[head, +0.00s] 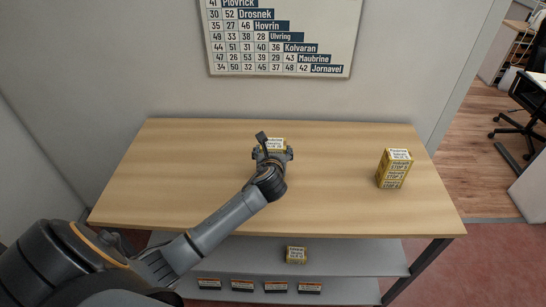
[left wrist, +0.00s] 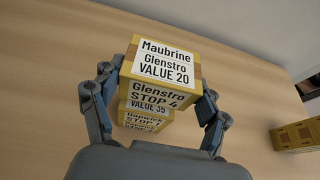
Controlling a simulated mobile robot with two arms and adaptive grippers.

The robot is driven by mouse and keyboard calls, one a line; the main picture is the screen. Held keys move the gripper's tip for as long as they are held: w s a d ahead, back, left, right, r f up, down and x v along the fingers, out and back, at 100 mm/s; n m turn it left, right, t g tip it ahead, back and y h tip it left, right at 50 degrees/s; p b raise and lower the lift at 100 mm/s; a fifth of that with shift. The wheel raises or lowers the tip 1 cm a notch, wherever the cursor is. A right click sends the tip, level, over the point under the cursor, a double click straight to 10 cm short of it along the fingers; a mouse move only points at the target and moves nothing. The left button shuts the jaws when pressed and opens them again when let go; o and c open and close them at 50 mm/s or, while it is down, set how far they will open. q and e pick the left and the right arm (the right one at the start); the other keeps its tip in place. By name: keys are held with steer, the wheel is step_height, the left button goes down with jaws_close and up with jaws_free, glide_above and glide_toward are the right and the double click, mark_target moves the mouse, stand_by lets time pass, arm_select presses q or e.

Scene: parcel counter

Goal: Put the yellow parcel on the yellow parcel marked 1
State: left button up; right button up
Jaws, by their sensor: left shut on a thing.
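My left gripper (head: 271,155) is shut on a yellow parcel (head: 273,144) over the middle of the table. In the left wrist view this parcel (left wrist: 161,62) has a top label reading Maubrine, Glenstro, VALUE 20 and a side label reading Glenstro STOP 4. My left fingers (left wrist: 158,108) grip its two sides. Below it, partly hidden, are yellow parcels (left wrist: 146,122), stacked, with a label showing VALUE 35 and a side label reading Dapwick STOP, its number unclear. Part of that top label shows, but I cannot tell whether the held parcel touches it. My right gripper is not in view.
Another stack of yellow parcels (head: 394,169) stands at the right of the wooden table (head: 180,170); part of it shows in the left wrist view (left wrist: 297,135). One more parcel (head: 296,254) sits on the grey shelf (head: 350,258) below. The table's left side is clear.

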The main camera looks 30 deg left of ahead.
arm_select(q)
steer(key=shift+f, duration=1.35)
steer(key=o, duration=1.3)
steer(key=shift+f, duration=0.15)
steer(key=v, duration=1.2)
steer(key=shift+d+b, duration=0.1)
steer(key=shift+b, duration=0.25)
